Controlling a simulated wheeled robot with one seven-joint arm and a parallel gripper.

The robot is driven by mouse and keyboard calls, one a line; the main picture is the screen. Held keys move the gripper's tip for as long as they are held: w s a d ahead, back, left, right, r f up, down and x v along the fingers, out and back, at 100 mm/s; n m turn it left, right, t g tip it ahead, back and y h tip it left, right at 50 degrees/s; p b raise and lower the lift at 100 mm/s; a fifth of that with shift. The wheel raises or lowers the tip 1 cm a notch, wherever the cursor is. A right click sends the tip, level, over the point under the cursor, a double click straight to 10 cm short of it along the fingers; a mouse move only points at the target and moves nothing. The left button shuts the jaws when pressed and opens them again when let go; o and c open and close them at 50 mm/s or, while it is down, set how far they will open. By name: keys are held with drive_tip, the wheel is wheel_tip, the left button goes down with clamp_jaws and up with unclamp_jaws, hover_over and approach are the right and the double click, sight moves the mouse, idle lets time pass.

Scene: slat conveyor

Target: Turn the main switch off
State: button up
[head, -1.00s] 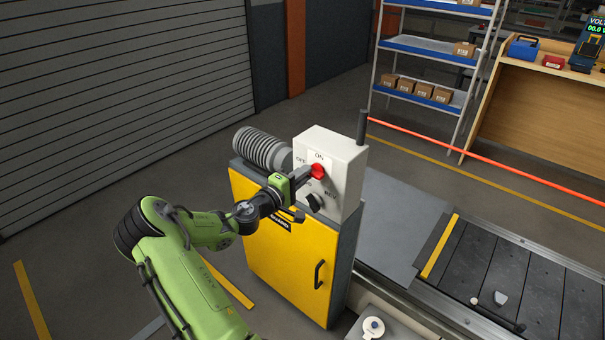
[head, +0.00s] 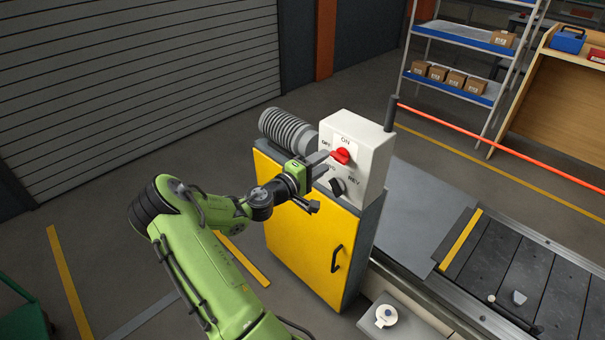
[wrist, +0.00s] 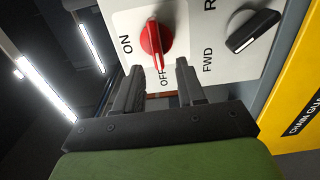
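The main switch (head: 342,156) is a red rotary handle on the front of a pale grey control box (head: 372,160). In the wrist view the red handle (wrist: 157,40) has its ridge in line with the OFF label, turned away from the ON label. My gripper (head: 322,163) is in front of the box, close to the switch. In the wrist view its two dark fingers (wrist: 160,70) are apart with nothing between them. The red handle shows beyond the fingertips, with the OFF label in the gap.
A black FWD/REV selector (head: 337,187) sits just below the switch; it also shows in the wrist view (wrist: 253,31). The box stands on a yellow cabinet (head: 305,245) with a ribbed grey cylinder (head: 288,130) behind. The conveyor (head: 500,265) lies to the right.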

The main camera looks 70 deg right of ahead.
drive_tip(key=v, duration=1.3)
drive_tip(key=shift+p, duration=0.35)
drive_tip(key=w+a+r+m+t+y+p, duration=0.1)
drive_tip(key=w+a+t+y+p, duration=0.15)
drive_tip(key=a+y, duration=0.5)
drive_tip(key=w+a+r+m+t+y+p, duration=0.15)
drive_tip(key=a+t+y, duration=0.25)
drive_tip(key=a, duration=0.6)
drive_tip(key=s+a+r+n+t+y, duration=0.2)
drive_tip(key=a+r, duration=0.4)
drive_tip(key=a, duration=0.4)
drive_tip(key=s+a+r+n+t+y+p, duration=0.1)
drive_tip(key=s+a+r+n+t+y, duration=0.2)
drive_tip(key=a, duration=0.7)
wheel_tip(320, 180, up, 4)
drive_tip(key=shift+s+f+n+t, duration=0.1)
drive_tip(key=shift+s+n+t, duration=0.4)
drive_tip(key=shift+n, duration=0.45)
drive_tip(key=shift+a, duration=0.1)
